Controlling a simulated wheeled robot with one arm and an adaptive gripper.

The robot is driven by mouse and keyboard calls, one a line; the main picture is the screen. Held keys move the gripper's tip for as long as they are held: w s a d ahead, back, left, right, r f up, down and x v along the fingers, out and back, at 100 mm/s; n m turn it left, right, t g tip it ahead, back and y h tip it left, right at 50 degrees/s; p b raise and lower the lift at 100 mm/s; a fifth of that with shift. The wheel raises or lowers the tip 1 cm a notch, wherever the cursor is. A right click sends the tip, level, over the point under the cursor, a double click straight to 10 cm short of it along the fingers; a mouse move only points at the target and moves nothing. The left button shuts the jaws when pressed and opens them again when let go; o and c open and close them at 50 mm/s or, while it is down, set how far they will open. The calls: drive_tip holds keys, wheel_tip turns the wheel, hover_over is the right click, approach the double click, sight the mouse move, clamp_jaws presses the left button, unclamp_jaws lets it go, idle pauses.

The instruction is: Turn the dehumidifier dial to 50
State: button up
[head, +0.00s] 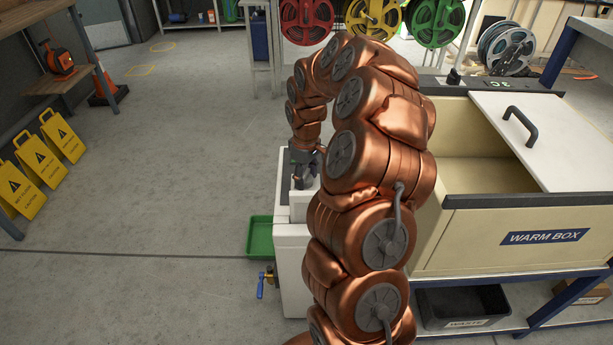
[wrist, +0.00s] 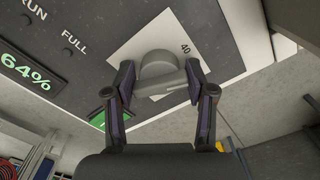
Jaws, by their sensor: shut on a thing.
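The dehumidifier (head: 292,262) is a white box standing on the floor, partly behind my copper arm. Its dark panel (wrist: 95,45) shows in the wrist view with a green 64% readout (wrist: 27,67) and RUN and FULL marks. The dial (wrist: 157,65) is a grey round knob with a bar, on a white plate with a 40 mark (wrist: 185,48). No other number on the plate can be read. My gripper (wrist: 160,82) is shut on the dial's bar, one finger at each end. In the head view my gripper (head: 302,170) is above the dehumidifier, and the dial is hidden.
A warm box (head: 455,235) with a partly open lid stands on a blue-framed bench close at the right. A green tray (head: 260,238) and a blue-handled valve (head: 261,286) are at the dehumidifier's left. Yellow signs (head: 42,160) stand far left. The floor between is clear.

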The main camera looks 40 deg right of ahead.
sight(306, 173)
drive_tip(key=m, duration=0.3)
drive_tip(key=shift+s+m, duration=0.1)
drive_tip(key=shift+m, duration=2.1)
drive_tip(key=o, duration=0.9)
wheel_tip(306, 173, up, 11)
drive_tip(key=shift+f, duration=0.1)
drive_tip(key=shift+r, duration=0.6)
